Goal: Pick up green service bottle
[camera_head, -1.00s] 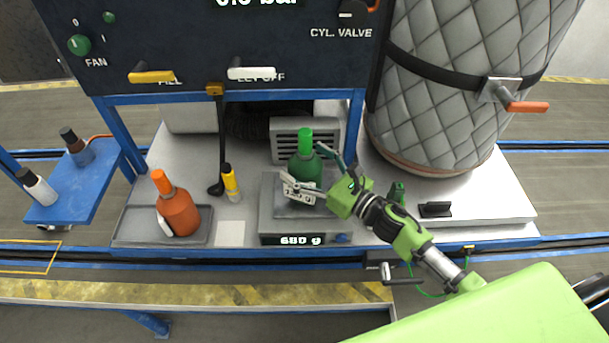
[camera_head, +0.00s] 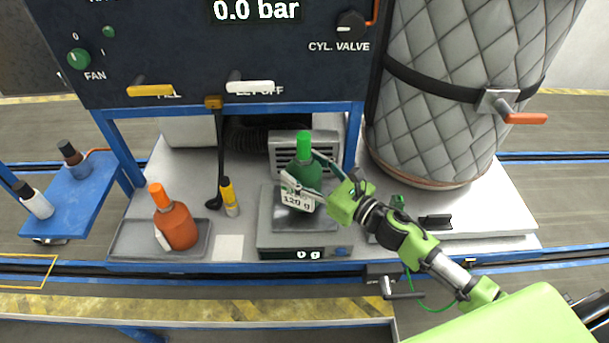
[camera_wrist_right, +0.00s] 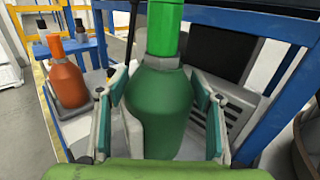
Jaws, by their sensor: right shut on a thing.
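The green service bottle (camera_head: 306,174) is dark green with a bright green cap, and it is upright. My right gripper (camera_head: 314,183) is shut on its body and holds it above the plate of the scale (camera_head: 265,226). The scale's display reads 0 g. A white tag on the bottle reads 120 g and is partly covered by a finger. In the right wrist view the bottle (camera_wrist_right: 158,110) stands between the two fingers of the gripper (camera_wrist_right: 160,118). My left gripper is not in view.
An orange bottle (camera_head: 174,222) stands in a grey tray (camera_head: 130,238) at left. A yellow-and-black tool (camera_head: 229,197) is beside it. A blue side shelf (camera_head: 92,188) carries two bottles. A quilted cylinder (camera_head: 437,90) stands right. The blue control panel (camera_head: 180,40) overhangs behind.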

